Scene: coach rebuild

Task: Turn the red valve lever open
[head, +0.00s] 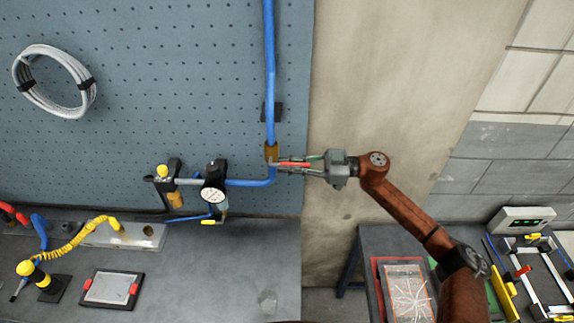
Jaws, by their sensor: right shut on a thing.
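The red valve lever (293,164) sticks out to the right, about level, from a brass valve (271,151) on the blue pipe (269,60). The pipe runs down the pegboard and bends left below the valve. My right gripper (290,164) reaches in from the right and is shut on the lever, with its fingers lying along it. The fingers hide part of the lever. My left gripper is not in view.
A pressure gauge (213,195) and fittings sit left of the valve. A coiled grey cable (53,82) hangs on the pegboard (160,80). The grey bench (220,270) carries a yellow coiled hose (80,240) and a tablet (112,289).

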